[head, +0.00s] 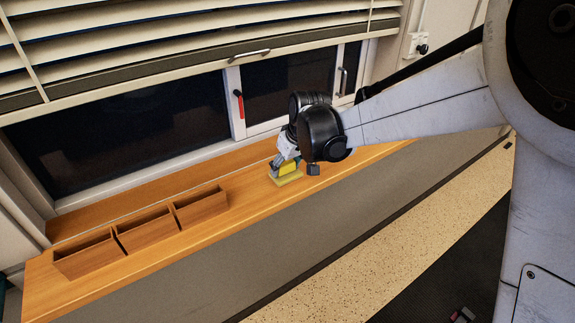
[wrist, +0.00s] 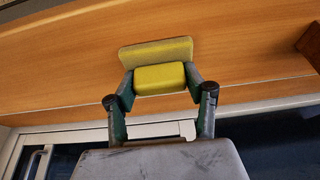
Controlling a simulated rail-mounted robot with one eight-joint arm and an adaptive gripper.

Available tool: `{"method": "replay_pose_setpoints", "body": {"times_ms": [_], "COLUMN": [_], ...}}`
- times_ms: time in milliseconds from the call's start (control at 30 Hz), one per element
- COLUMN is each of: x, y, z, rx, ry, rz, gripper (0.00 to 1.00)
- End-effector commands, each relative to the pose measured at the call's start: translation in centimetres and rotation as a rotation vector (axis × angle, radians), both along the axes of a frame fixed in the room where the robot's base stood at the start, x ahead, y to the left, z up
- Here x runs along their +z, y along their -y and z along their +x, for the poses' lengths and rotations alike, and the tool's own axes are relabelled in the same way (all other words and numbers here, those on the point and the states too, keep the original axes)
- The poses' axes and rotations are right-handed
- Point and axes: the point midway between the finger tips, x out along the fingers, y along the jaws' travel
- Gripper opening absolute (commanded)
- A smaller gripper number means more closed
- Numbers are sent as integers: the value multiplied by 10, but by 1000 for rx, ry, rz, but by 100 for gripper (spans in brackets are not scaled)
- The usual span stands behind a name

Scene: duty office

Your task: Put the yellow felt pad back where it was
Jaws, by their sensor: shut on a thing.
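The yellow felt pad shows in the wrist view as a thick yellow block (wrist: 160,78) between my fingertips, with a wider, flat, duller yellow piece (wrist: 155,50) just beyond it. I cannot tell whether the block and the flat piece are joined. My gripper (wrist: 160,88) is shut on the block from both sides. In the head view the yellow block (head: 289,168) is at my gripper (head: 286,163), over the flat yellow piece (head: 287,179), low at the wooden sill (head: 240,217). Any small gap to the sill is hard to judge.
A wooden divided tray (head: 143,240) with three open compartments stands on the sill to the left. The window (head: 195,160) with a red handle (head: 239,103) and slatted blinds (head: 190,27) is behind. Sill between tray and gripper is clear; its front edge (head: 200,252) drops off.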

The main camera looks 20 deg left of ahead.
Motion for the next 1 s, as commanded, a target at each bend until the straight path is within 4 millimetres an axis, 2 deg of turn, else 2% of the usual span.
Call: {"method": "replay_pose_setpoints", "body": {"times_ms": [133, 167, 300, 667, 867, 1000], "x": [-4, -4, -3, 1, 23, 46], "y": [0, 0, 0, 0, 7, 14], "z": [0, 0, 0, 0, -6, -13], "rx": [0, 0, 0, 0, 0, 0], "ry": [0, 0, 0, 0, 0, 0], "rz": [0, 0, 0, 0, 0, 0], "gripper": [18, 48, 66, 66, 66, 66]}}
